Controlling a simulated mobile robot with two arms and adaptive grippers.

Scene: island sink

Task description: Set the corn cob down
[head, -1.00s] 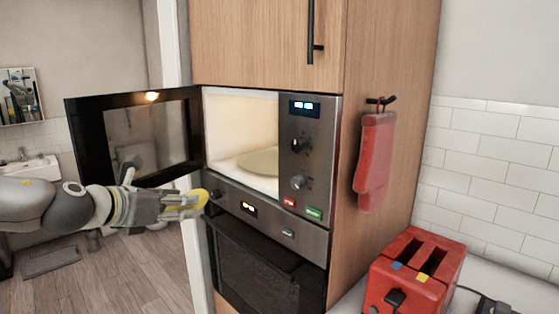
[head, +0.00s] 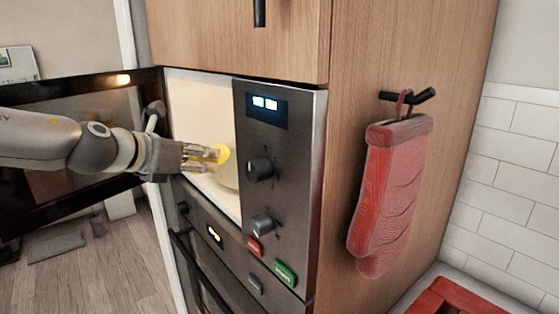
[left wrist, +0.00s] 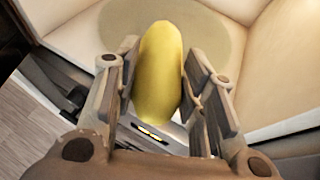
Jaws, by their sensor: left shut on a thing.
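The yellow corn cob (head: 223,155) is held in my left gripper (head: 208,156), at the open front of the microwave (head: 282,190). In the left wrist view the cob (left wrist: 159,75) stands lengthwise between the two fingers of the left gripper (left wrist: 162,90), which are shut on it. Its far end overlaps the round turntable plate (left wrist: 215,32) in that view. In the head view part of the plate (head: 229,176) shows below the cob, inside the lit cavity. The cob appears above the plate, not clearly touching it. My right gripper is not in view.
The open microwave door (head: 45,205) stands to the left, behind my left arm. The control panel with knobs (head: 261,168) borders the opening on the right. A red oven mitt (head: 388,190) hangs on the cabinet side. A red toaster (head: 455,300) shows at lower right.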

